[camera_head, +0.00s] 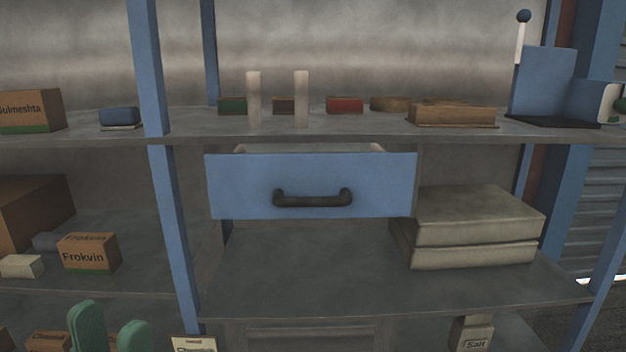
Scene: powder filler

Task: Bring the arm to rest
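My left gripper (110,330) shows at the bottom left as two green, rounded fingertips pointing up. The fingertips stand apart with nothing visibly held between them. The rest of that gripper and its arm are below the picture edge. My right gripper is not in view.
A blue drawer (240,187) with a dark handle (312,198) hangs under the upper shelf, its inner rims showing. A Frokvin box (88,253) sits behind the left gripper. A blue post (172,220) stands right of it. Grey cases (470,230) lie right; the middle shelf (300,275) is clear.

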